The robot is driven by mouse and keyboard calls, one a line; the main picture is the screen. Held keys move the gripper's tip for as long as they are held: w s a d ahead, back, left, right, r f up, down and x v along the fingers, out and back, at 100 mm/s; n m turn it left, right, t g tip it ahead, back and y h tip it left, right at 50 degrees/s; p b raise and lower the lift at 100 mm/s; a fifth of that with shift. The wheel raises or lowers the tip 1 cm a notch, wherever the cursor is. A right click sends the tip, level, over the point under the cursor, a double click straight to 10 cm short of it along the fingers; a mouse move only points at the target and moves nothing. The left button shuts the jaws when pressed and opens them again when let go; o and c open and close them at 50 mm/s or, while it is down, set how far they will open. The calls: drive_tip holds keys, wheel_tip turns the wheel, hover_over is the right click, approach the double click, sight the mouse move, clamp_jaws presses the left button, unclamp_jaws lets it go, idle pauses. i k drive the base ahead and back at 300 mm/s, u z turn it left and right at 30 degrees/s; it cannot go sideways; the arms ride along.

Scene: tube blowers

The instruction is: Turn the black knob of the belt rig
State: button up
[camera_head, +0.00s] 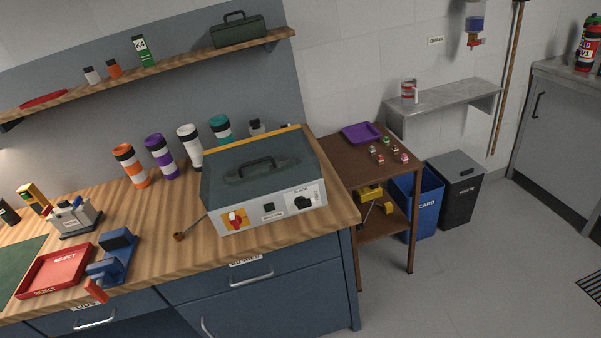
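The belt rig (262,178) is a grey box with a dark lid and handle, standing on the wooden workbench near its right end. The black knob (303,203) is on the right of its light front panel, on a white label plate. A red knob on a yellow plate (236,219) is on the left of the same panel, with a small dark square and label (269,208) between them. The exact angle of the black knob is too small to tell. My gripper is not in view.
A red tray (55,272) and blue clamp-like device (113,254) are at the bench's left. A brown side table (345,149) stands right of the bench, with bins (455,182) beyond. The floor (440,275) at right is clear.

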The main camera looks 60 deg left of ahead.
sight(300, 202)
drive_tip(key=u, duration=0.5)
drive_tip(key=i, duration=0.85)
drive_tip(key=u, duration=0.65)
